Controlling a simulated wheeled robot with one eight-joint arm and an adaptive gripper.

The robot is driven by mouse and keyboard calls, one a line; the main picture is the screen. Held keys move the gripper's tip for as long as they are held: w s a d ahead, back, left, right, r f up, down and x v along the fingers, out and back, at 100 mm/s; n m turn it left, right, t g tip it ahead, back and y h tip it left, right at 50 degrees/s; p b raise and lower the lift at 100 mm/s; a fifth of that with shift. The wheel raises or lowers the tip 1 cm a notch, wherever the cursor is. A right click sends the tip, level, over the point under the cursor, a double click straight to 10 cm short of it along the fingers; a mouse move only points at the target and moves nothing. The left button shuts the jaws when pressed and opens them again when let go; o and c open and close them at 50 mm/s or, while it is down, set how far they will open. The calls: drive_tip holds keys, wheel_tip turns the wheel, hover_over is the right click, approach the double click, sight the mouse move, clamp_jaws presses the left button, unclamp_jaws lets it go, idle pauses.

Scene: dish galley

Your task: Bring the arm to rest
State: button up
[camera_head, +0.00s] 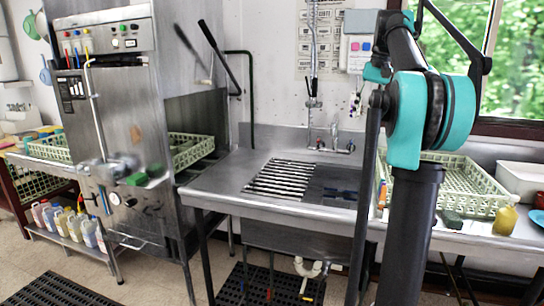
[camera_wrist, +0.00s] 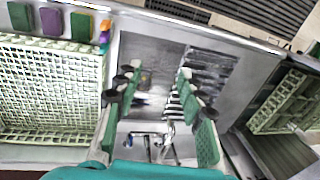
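My gripper (camera_wrist: 158,78) shows in the wrist view with its two green-padded fingers spread apart. Nothing is between them; the metal sink (camera_wrist: 150,82) with its slatted grate lies beyond. My teal and black arm (camera_head: 432,120) rises at the right of the head view, folded in front of the counter and window. I cannot make out the gripper's fingers in the head view.
A dishwashing machine (camera_head: 115,110) stands left of the sink counter (camera_head: 225,185). A pale rack (camera_head: 470,185), a yellow bottle (camera_head: 505,219) and a white tub (camera_head: 522,180) are on the right. A spray hose (camera_head: 314,60) hangs above the sink. Black mats (camera_head: 262,288) lie on the floor.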

drive_tip(key=s+a+f+n+t, duration=0.1)
drive_tip(key=s+a+f, duration=0.15)
drive_tip(key=f, duration=0.55)
drive_tip(key=s+a+f+h, duration=0.1)
drive_tip(key=s+a+f, duration=0.15)
drive_tip(key=f, duration=0.55)
drive_tip(key=s+a+f+n+t, duration=0.1)
drive_tip(key=s+a+f, duration=0.15)
drive_tip(key=f, duration=0.55)
drive_tip(key=s+a+f, duration=0.2)
drive_tip(key=s+f, duration=0.9)
drive_tip(key=s+a+f+n+t+h, duration=0.1)
drive_tip(key=s+a+f, duration=0.1)
drive_tip(key=s+f, duration=0.8)
drive_tip(key=shift+s+f, duration=0.35)
